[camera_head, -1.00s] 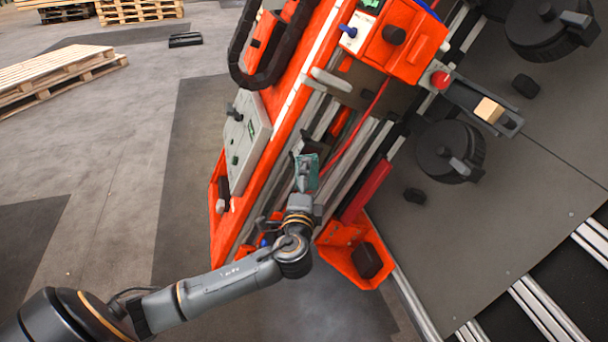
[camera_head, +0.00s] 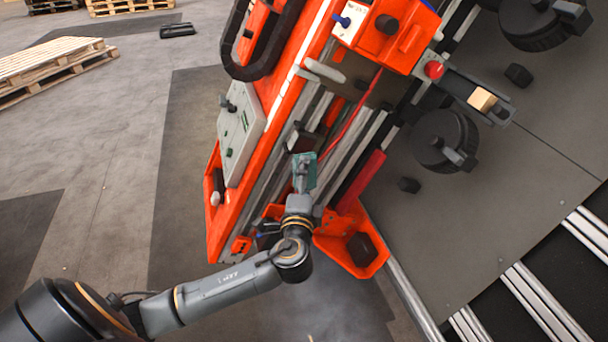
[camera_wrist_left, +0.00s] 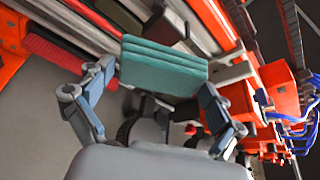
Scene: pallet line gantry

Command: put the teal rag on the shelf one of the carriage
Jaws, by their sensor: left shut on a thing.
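The teal rag (camera_head: 304,172) is a folded, layered cloth at the end of my left arm in the head view. My left gripper (camera_head: 301,186) is shut on it, in front of the orange carriage. In the left wrist view the rag (camera_wrist_left: 163,66) sits between the two fingers of the left gripper (camera_wrist_left: 150,88). The carriage (camera_head: 262,100) is a tilted orange frame with grey rails. Which part of it is shelf one, I cannot tell. Whether the rag touches the carriage, I cannot tell. My right gripper is not in view.
A small tan block (camera_head: 482,99) sits on an arm beside a red button (camera_head: 433,70). Black round wheels (camera_head: 445,140) stand over the grey deck at right. Wooden pallets (camera_head: 52,72) lie at the far left.

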